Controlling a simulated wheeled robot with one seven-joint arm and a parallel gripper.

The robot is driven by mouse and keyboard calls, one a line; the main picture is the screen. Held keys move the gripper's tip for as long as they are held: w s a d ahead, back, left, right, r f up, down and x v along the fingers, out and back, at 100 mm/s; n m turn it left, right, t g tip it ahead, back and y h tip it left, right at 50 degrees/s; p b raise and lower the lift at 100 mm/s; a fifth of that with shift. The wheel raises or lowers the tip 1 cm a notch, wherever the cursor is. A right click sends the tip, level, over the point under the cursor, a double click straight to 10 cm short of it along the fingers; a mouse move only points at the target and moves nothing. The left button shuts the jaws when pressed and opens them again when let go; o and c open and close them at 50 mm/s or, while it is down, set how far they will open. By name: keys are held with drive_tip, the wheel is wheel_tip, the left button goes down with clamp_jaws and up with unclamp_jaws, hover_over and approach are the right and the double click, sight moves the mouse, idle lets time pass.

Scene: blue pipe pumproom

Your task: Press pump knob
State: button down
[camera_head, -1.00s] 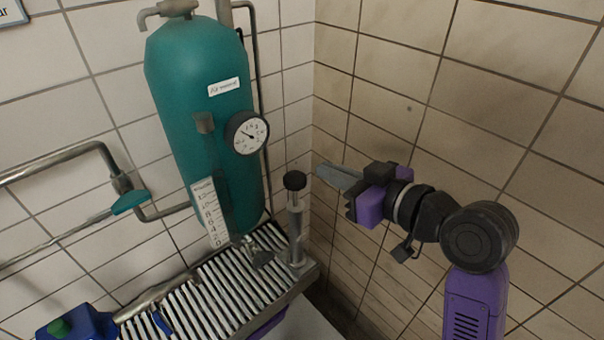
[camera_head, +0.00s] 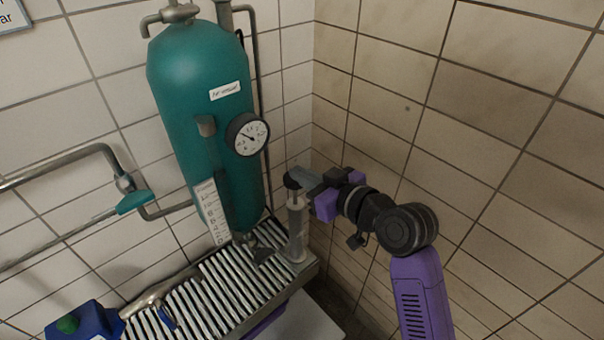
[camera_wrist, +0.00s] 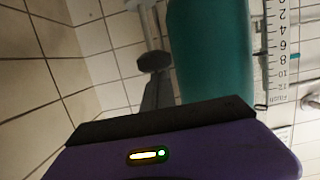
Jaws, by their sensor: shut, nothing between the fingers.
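The pump knob (camera_head: 291,182) is a round black cap on top of an upright grey metal pump (camera_head: 297,228) at the right end of the slatted rack. In the wrist view the knob (camera_wrist: 154,61) shows just beyond my fingertips, with its stem running upward in the picture. My gripper (camera_head: 296,176) is shut and empty. Its grey fingers reach in from the right, and their tips overlap the knob in the head view. I cannot tell whether they touch it. The fingers partly hide the knob's right side.
A tall teal tank (camera_head: 203,105) with a round gauge (camera_head: 247,135) stands left of the pump, with a scale beside it. The slatted rack (camera_head: 232,290) lies below. A blue box with a green button (camera_head: 82,322) is at lower left. Tiled walls meet behind.

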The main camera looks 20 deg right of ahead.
wheel_tip(320, 180, down, 6)
drive_tip(key=b, duration=0.5)
drive_tip(key=shift+f, duration=0.2)
